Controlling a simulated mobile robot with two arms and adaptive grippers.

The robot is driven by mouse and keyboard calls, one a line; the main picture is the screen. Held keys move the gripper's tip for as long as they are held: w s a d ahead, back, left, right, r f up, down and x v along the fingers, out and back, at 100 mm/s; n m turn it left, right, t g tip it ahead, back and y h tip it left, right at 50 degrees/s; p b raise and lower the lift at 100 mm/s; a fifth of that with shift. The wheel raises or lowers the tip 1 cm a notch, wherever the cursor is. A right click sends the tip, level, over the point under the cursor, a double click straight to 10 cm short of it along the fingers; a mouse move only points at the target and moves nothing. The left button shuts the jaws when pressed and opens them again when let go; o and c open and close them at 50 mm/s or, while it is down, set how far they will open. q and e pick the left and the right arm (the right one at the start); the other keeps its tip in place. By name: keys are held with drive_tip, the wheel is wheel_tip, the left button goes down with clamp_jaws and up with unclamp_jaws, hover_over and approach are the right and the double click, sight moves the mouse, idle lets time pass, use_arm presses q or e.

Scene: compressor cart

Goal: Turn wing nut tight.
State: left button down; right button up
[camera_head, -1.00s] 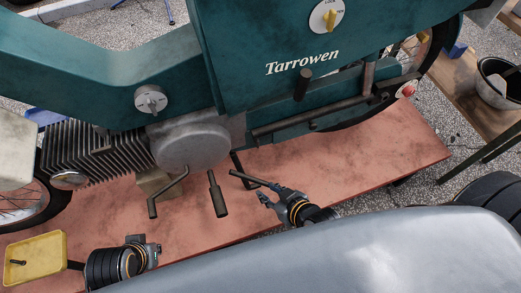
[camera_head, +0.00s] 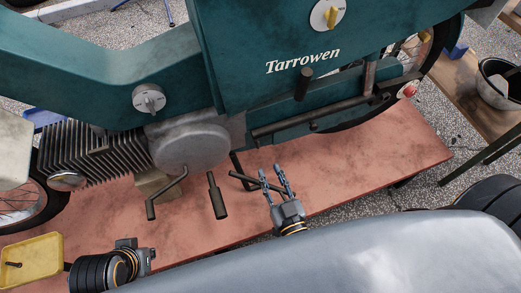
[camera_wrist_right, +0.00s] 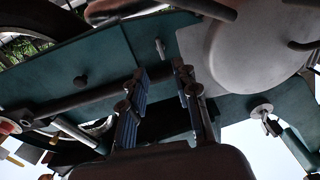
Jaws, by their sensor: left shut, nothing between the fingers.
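A silver winged knob on a round pale plate, which looks like the wing nut (camera_head: 150,99), sits on the teal frame at left in the head view. It also shows at the right of the right wrist view (camera_wrist_right: 270,124). My right gripper (camera_head: 272,170) is open and empty, its fingers pointing up the picture beside a dark rod under the machine. In the right wrist view its fingers (camera_wrist_right: 160,72) stand apart with a clear gap, away from the winged knob. My left gripper (camera_head: 143,255) is shut and empty at lower left, near the yellow tray.
The yellow tray (camera_head: 30,258) holds a small dark part. The red platform (camera_head: 370,165) is mostly clear at right.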

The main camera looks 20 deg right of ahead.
sight(257, 143)
drive_tip(key=w+b, duration=0.1)
drive_tip(key=w, duration=0.7)
drive_tip(key=shift+w+a, duration=0.15)
drive_tip(key=shift+w, duration=0.1)
clamp_jaws()
